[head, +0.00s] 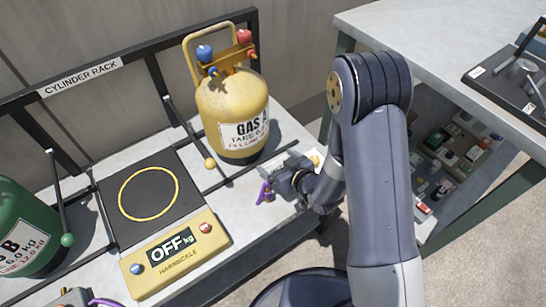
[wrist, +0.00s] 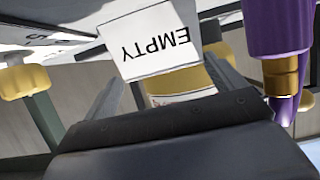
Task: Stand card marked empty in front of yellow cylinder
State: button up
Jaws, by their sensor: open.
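The white card marked EMPTY (wrist: 150,45) shows upside down in the wrist view, between and beyond my finger tips. The yellow cylinder (head: 232,108), labelled GAS A, stands upright on the rack bench. Part of it shows behind the card in the wrist view (wrist: 182,82). My gripper (head: 270,182) is open, low over the bench just in front of the cylinder, to its lower right in the head view. The card is largely hidden by my gripper there. I cannot tell whether its foot rests on the bench.
A purple object with a brass collar (wrist: 280,70) is close beside my right-hand finger in the wrist view. A black scale (head: 150,200) with a yellow OFF display panel (head: 175,254) lies left. A green cylinder (head: 28,225) stands farther left. A grey table (head: 440,45) is at right.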

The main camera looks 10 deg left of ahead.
aim_at(276, 163)
jog(key=v, duration=0.9)
jog(key=shift+p, duration=0.3)
jog(key=shift+f, duration=0.1)
jog(key=b+x, duration=0.1)
jog(key=x, duration=1.1)
jog(key=shift+f+b, duration=0.15)
jog(key=shift+b, duration=0.2)
jog(key=shift+f+b, duration=0.45)
jog(key=shift+b, duration=0.15)
jog(key=shift+r+p, duration=0.3)
jog(key=shift+p, duration=0.05)
